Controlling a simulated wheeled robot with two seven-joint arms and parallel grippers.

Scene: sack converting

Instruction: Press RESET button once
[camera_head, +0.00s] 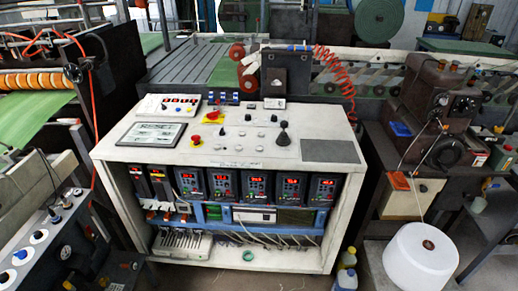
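The control console (130,153) stands in the middle of the head view with a white sloped top. A red button (196,140) sits on its left half, and a larger red knob on yellow (213,116) sits just behind it. Several small pale buttons (240,133) and a black joystick (283,137) are to the right. Neither gripper shows in this view.
Digital meters (255,187) fill the console front. A dark knob panel (40,237) stands at left and a brown machine (420,110) at right. A white roll (420,256) and bottles (346,270) are at lower right. The space above the console top looks clear.

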